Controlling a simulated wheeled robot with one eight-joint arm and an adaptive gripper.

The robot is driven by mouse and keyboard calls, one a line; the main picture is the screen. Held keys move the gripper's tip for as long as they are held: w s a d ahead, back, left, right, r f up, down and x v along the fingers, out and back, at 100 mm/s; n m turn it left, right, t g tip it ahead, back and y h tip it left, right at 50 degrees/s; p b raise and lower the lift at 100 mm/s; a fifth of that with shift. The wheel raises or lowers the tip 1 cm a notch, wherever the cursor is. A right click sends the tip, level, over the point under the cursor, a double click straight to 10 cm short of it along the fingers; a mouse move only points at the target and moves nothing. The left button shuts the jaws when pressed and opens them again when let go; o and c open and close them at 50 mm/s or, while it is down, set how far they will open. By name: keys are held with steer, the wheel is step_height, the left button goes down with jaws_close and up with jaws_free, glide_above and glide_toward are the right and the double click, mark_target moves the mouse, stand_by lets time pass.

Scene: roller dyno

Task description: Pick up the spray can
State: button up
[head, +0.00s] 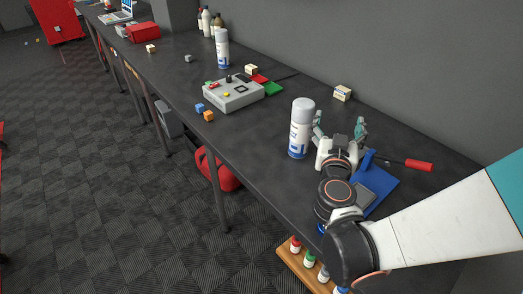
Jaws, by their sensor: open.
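A white spray can (300,130) with a grey cap and blue marking stands upright on the dark workbench, in the right half of the head view. A second, similar spray can (222,48) stands upright farther back along the bench. My gripper (339,124) is open, its two teal-tipped fingers spread and pointing away toward the wall. It is just right of the nearer can, with no object visible between the fingers. The left finger appears very close to that can; I cannot tell whether they touch.
A grey control box (233,95) sits left of the nearer can, with small coloured blocks around it. A blue dustpan-like item (376,187) and a red-handled screwdriver (418,165) lie right of my gripper. Bottles (206,20) stand farther back.

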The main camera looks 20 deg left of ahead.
mark_target(302, 107)
steer(key=a+y, duration=0.1)
steer(key=a, duration=0.2)
steer(key=a+n+y, duration=0.1)
steer(key=a, duration=0.2)
steer(key=a+n+y+b, duration=0.1)
steer(key=a, duration=0.3)
steer(key=shift+w+r+g, duration=0.15)
steer(key=shift+r+g, duration=0.05)
steer(key=shift+g, duration=0.1)
steer(key=x, duration=0.1)
steer(key=b+x, duration=0.1)
steer(key=x, duration=0.1)
steer(key=b+x, duration=0.1)
steer(key=shift+w+d+f, duration=0.25)
steer(key=shift+w+f, duration=0.1)
steer(key=shift+w, duration=0.05)
steer(key=shift+w+a, duration=0.1)
steer(key=shift+w, duration=0.2)
steer(key=shift+r, duration=0.1)
steer(key=shift+c, duration=0.4)
